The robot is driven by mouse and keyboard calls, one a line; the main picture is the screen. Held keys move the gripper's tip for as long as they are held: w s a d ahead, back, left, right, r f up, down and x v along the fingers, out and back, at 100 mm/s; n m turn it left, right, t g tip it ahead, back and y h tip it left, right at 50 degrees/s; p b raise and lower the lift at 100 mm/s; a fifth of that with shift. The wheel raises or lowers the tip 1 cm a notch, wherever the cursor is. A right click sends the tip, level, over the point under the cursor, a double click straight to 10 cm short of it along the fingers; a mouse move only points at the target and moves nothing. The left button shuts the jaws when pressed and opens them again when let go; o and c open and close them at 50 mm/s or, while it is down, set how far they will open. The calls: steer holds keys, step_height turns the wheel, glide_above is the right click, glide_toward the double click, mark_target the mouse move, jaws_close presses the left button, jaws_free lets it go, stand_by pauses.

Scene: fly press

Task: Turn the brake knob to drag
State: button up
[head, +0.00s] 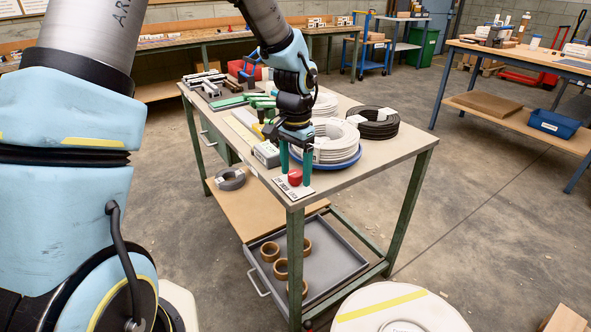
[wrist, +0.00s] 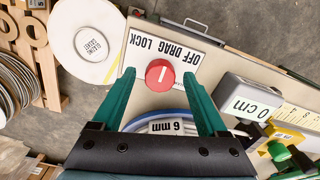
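The brake knob (head: 295,177) is a red round knob on a white label plate (head: 281,188) at the near corner of the bench. In the wrist view the knob (wrist: 160,73) carries a short white line that runs roughly up and down the picture; which end points is unclear. The plate (wrist: 190,52) reads OFF, DRAG, LOCK upside down, with DRAG near the middle. My gripper (head: 296,170) points down over the knob. In the wrist view my open gripper (wrist: 160,76) has one green finger on each side of the knob, with gaps showing.
Cable coils on a blue tray (head: 350,162) stand close behind my gripper. A grey box (head: 266,154) marked 0 cm is beside it. A black coil (head: 379,121) lies farther right. A round white-topped drum (head: 400,310) stands on the floor in front of the bench.

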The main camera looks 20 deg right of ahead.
mark_target(295, 173)
steer(key=shift+r, duration=0.1)
step_height(295, 173, up, 11)
steer(key=shift+f, duration=0.2)
stand_by(0.4)
stand_by(0.3)
steer(key=s+a+n+t+p, duration=0.1)
steer(key=s+a+n+p, duration=0.3)
steer(key=a+n, duration=0.8)
steer(key=a, duration=1.8)
steer(key=shift+t, duration=0.3)
steer(key=shift+w+a, duration=0.1)
